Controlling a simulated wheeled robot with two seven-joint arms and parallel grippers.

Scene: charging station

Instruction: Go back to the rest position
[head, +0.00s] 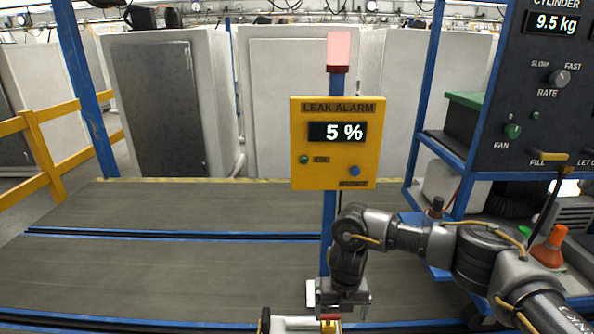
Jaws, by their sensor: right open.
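My right arm comes in from the lower right and bends down at the bottom centre. My right gripper (338,306) points downward there, with its fingers apart. Just below it, at the bottom edge, is a pale fitting (290,322) with a red and yellow part (329,324). Most of this fitting is cut off by the frame, and I cannot tell whether the gripper touches it. My left gripper is not in view.
A yellow leak alarm box (331,170) reading 5 % stands on a blue post behind my right gripper. A blue-framed rack (447,160) with a dark control panel (535,95) is at the right. An orange plunger-shaped thing (551,246) stands near my right arm. The left floor is clear.

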